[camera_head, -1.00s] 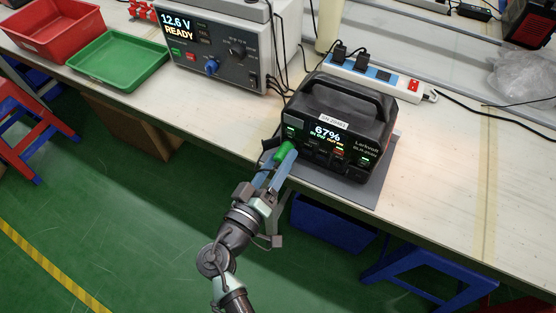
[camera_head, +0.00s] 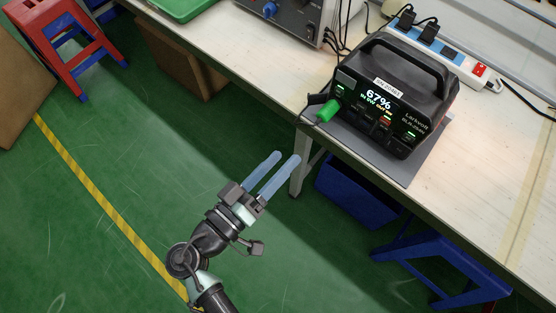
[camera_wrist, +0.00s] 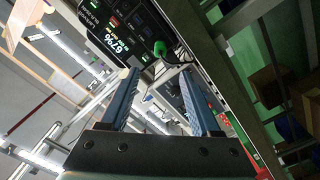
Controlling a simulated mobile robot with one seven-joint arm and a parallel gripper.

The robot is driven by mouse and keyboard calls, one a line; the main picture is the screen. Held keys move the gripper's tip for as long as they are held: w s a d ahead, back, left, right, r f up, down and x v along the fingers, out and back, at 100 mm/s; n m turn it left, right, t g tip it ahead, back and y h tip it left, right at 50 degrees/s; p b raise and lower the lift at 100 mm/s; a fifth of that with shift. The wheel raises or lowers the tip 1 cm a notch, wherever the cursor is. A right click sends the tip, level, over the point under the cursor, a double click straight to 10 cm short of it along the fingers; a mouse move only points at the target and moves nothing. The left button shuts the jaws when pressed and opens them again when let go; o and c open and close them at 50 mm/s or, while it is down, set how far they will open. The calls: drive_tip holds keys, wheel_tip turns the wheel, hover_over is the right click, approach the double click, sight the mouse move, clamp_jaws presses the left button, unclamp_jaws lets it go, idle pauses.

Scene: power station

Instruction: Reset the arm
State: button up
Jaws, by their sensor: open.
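My gripper (camera_head: 280,174) is open and empty, with two blue fingers apart. It is over the green floor, in front of the table's front edge and apart from the power station. The black power station (camera_head: 398,92) stands on a grey mat on the table, its display reading 67%. A green plug (camera_head: 328,111) is at its front left port, with a dark cable at it. In the wrist view the power station (camera_wrist: 120,30) shows upside down beyond the fingers (camera_wrist: 160,100), and the green plug (camera_wrist: 160,48) shows beside it.
The table (camera_head: 270,75) holds a bench supply (camera_head: 290,14), a power strip (camera_head: 450,62) and part of a green tray (camera_head: 182,8). Below it are a blue bin (camera_head: 358,195) and a blue stool (camera_head: 440,262). A red and blue stool (camera_head: 62,40) stands at upper left. The floor around my arm is clear.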

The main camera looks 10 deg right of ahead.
idle(0.5)
drive_tip(key=w+a+r+m+t+y, duration=0.15)
drive_tip(key=w+r+y, duration=0.35)
drive_tip(key=w+r, duration=0.6)
drive_tip(key=w+a+r+t+y, duration=0.1)
drive_tip(key=w+r+t+y, duration=0.15)
drive_tip(key=r, duration=0.65)
drive_tip(key=w+a+r+t+y, duration=0.1)
drive_tip(key=w+a+r+t, duration=0.15)
drive_tip(key=r, duration=0.65)
drive_tip(key=s+r+n+t+y, duration=0.25)
drive_tip(key=s+r+t, duration=0.4)
drive_tip(key=r, duration=0.75)
drive_tip(key=s+r+n+t+y, duration=0.1)
drive_tip(key=s+r+t+y, duration=0.25)
drive_tip(key=s+r, duration=0.8)
drive_tip(key=w+r+p, duration=0.2)
drive_tip(key=r+p, duration=0.6)
drive_tip(key=r, duration=0.1)
drive_tip(key=w+r+p, duration=0.1)
drive_tip(key=r+p, duration=0.7)
drive_tip(key=shift+w+a+r+m, duration=0.15)
drive_tip(key=shift+w+r+m, duration=0.15)
drive_tip(key=shift+w+r, duration=0.1)
